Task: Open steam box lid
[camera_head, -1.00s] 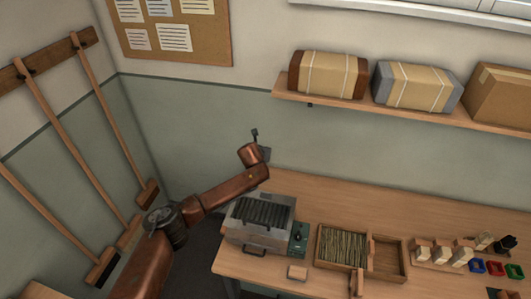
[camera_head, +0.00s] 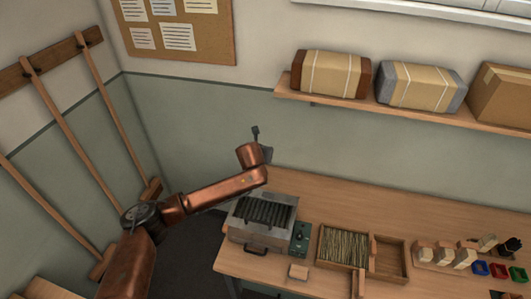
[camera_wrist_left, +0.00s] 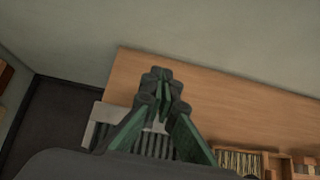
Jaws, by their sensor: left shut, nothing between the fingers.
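The steam box (camera_head: 262,215) is a grey metal box on the left part of the bench, with dark slats on top and a dark handle (camera_head: 256,249) on its front. A green control unit with a knob (camera_head: 300,238) is at its right side. My left arm reaches in from the left, and its gripper is near the back of the box, mostly hidden by my wrist in the head view. In the left wrist view the gripper (camera_wrist_left: 163,82) has its green-sided fingers together, empty, beyond the slats (camera_wrist_left: 154,146). I cannot tell how far the lid is raised. My right gripper is not in view.
A wooden tray of bristles (camera_head: 343,246) stands right of the box, with a small wooden block (camera_head: 298,272) in front. Blocks and coloured cups (camera_head: 498,270) are at far right. Wrapped parcels sit on a wall shelf (camera_head: 400,112). The bench behind the tray is clear.

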